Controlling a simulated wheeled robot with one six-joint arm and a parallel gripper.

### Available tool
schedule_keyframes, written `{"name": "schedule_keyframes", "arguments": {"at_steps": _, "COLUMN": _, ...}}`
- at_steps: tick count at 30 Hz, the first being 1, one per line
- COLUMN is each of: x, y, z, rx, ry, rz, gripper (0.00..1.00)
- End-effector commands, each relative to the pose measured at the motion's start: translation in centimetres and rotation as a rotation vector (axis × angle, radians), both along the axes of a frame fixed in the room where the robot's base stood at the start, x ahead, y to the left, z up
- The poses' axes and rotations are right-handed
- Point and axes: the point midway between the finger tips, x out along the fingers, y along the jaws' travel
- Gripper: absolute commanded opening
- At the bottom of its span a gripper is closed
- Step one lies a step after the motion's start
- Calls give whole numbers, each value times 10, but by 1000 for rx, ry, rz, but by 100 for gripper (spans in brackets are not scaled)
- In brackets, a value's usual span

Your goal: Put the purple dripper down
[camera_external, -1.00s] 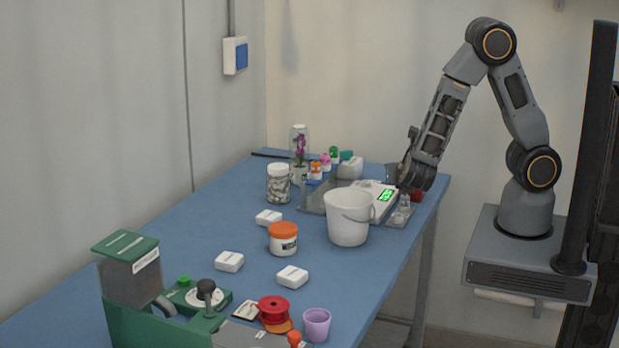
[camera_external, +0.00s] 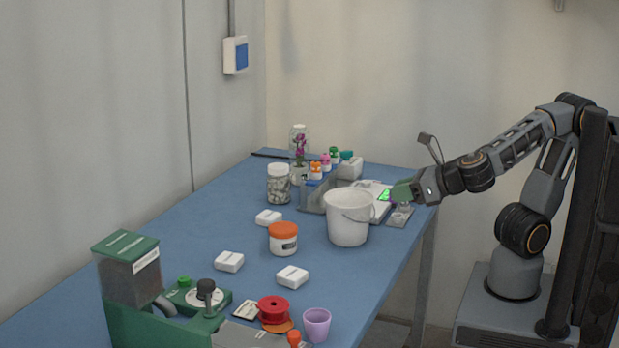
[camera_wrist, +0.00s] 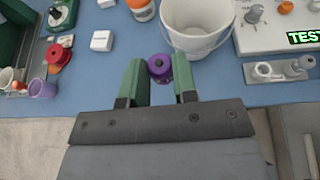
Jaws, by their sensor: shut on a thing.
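My gripper (camera_wrist: 158,72) shows in the wrist view with its two green fingers shut on the purple dripper (camera_wrist: 159,66), a small round purple thing with a dark centre. In the external view my gripper (camera_external: 403,190) reaches in from the right, over the table's right edge near the device with a green display. In the wrist view the dripper appears over the blue table (camera_wrist: 220,92), just in front of the white bucket. I cannot tell its height above the table.
The white bucket (camera_external: 348,220) stands close by. The white device (camera_wrist: 285,28) reads TEST, and a grey tray (camera_wrist: 262,73) lies in front of it. A light purple cup (camera_wrist: 42,89) and a red spool (camera_wrist: 58,56) stand left. Bare tabletop shows left of the gripper.

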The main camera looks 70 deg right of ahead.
Motion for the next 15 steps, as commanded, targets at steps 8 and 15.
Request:
{"name": "schedule_keyframes", "arguments": {"at_steps": 8, "x": 21, "y": 12, "z": -8, "rx": -7, "ry": 6, "rz": 51, "gripper": 5}}
{"name": "schedule_keyframes", "arguments": {"at_steps": 15, "x": 59, "y": 28, "z": -35, "rx": -4, "ry": 6, "rz": 50, "gripper": 5}}
